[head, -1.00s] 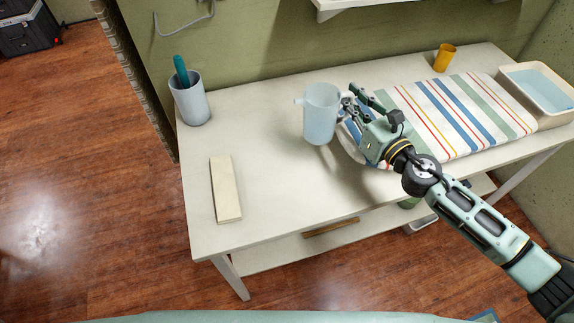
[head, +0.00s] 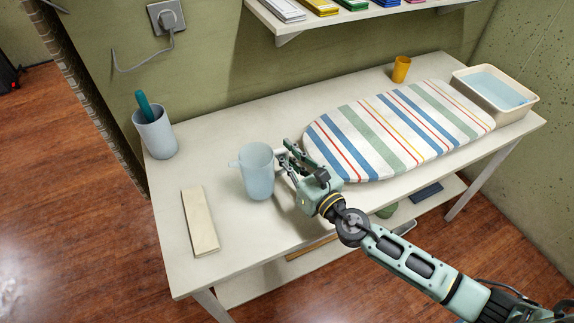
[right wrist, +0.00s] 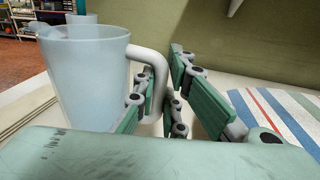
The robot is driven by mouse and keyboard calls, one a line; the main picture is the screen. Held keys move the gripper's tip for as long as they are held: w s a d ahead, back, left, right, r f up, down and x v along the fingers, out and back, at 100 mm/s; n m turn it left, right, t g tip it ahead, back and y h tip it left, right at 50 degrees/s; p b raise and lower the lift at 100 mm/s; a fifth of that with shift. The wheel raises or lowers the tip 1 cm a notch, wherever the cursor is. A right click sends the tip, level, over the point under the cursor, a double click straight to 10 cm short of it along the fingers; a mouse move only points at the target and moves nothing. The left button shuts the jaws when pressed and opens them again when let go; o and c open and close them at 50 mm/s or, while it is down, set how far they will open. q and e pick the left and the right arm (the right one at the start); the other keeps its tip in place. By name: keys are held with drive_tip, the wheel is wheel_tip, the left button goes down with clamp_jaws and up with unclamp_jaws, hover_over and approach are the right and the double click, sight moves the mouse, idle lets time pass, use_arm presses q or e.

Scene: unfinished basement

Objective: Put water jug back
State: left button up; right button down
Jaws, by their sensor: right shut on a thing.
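The water jug (head: 257,172) is pale blue and translucent, with a spout on its left and a white handle on its right. It is upright over the white table's left half; I cannot tell whether its base touches the top. My right gripper (head: 286,160) is at its right side, shut on the handle. In the right wrist view the jug (right wrist: 88,80) fills the left, and its handle (right wrist: 156,75) lies between the fingers of the gripper (right wrist: 160,105). My left gripper is not in view.
A wall shelf (head: 285,36) hangs above the back. Bare tabletop lies around the jug.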

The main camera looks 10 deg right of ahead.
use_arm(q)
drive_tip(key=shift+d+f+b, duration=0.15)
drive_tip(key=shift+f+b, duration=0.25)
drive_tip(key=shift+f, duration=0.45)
use_arm(e)
drive_tip(key=shift+f, duration=1.2)
drive_tip(key=shift+f, duration=0.1)
drive_tip(key=c, duration=2.3)
unclamp_jaws()
drive_tip(key=shift+f, duration=0.1)
drive_tip(key=o, duration=0.5)
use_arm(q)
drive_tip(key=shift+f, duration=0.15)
